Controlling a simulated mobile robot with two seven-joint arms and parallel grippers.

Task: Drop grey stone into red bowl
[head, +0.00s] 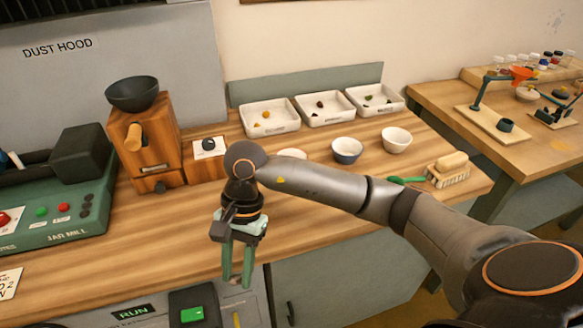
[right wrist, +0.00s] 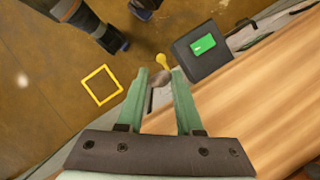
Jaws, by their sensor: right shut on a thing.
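My right gripper (head: 236,281) hangs down over the front edge of the wooden table, its green fingers close together. In the right wrist view a small grey-brown stone (right wrist: 160,78) is pinched between the fingertips of the right gripper (right wrist: 160,80). In the head view the stone is barely visible at the tips. I see no red bowl. A blue-grey bowl (head: 347,152) and a white bowl (head: 396,141) stand behind my right arm; a pale dish (head: 292,153) is partly hidden by it. My left gripper is not in view.
A wooden grinder (head: 153,150) with a dark hopper and a green jar mill (head: 66,215) stand left. Three white trays (head: 325,114) with small lumps line the back. A brush (head: 450,176) lies right. The front tabletop is clear.

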